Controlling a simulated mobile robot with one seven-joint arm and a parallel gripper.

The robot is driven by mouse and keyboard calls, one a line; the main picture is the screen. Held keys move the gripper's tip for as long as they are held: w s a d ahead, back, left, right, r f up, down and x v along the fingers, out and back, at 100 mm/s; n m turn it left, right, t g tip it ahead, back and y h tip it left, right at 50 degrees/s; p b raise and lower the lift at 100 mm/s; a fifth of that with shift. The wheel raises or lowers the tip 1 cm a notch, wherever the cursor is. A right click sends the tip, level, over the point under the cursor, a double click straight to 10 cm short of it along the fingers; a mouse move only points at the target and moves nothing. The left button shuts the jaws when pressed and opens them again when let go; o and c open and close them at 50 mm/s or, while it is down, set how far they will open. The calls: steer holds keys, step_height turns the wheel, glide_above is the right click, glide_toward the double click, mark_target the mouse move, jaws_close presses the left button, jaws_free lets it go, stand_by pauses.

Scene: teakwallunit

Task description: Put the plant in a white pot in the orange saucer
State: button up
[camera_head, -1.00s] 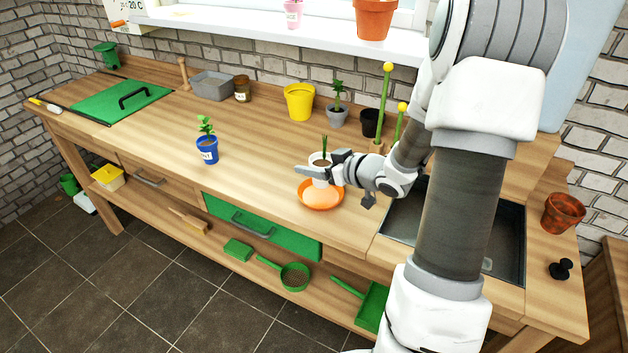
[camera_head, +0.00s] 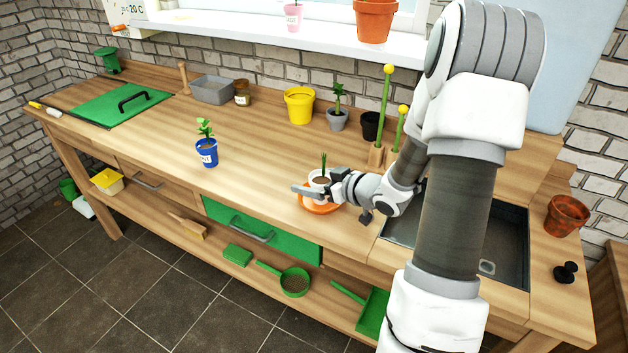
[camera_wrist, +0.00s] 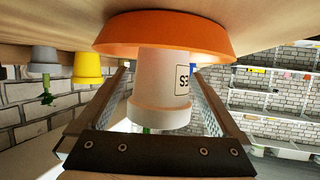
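The plant in a white pot (camera_head: 319,181) is upright over the orange saucer (camera_head: 322,209) on the worktop. In the wrist view, which is upside down, the white pot (camera_wrist: 163,85) has its base at the saucer (camera_wrist: 165,38); the saucer's rim hides whether the base touches its floor. My gripper (camera_head: 322,190) reaches in from the right, with a finger on each side of the pot. It appears shut on the pot (camera_wrist: 163,100), though the exact finger contact is hard to see. Part of the pot is hidden by my gripper in the head view.
A blue pot with a plant (camera_head: 207,152) stands to the left. A yellow pot (camera_head: 299,105), a grey pot with a plant (camera_head: 338,120) and a black pot (camera_head: 371,126) stand behind. The sink (camera_head: 490,240) lies to the right. The worktop left of the saucer is clear.

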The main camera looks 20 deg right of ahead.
steer(key=shift+s+r, duration=0.1)
steer(key=shift+r, duration=0.15)
steer(key=p+v, duration=0.2)
steer(key=v, duration=0.9)
steer(key=shift+s+d+r, duration=0.1)
steer(key=shift+s+d, duration=0.1)
steer(key=shift+s, duration=0.15)
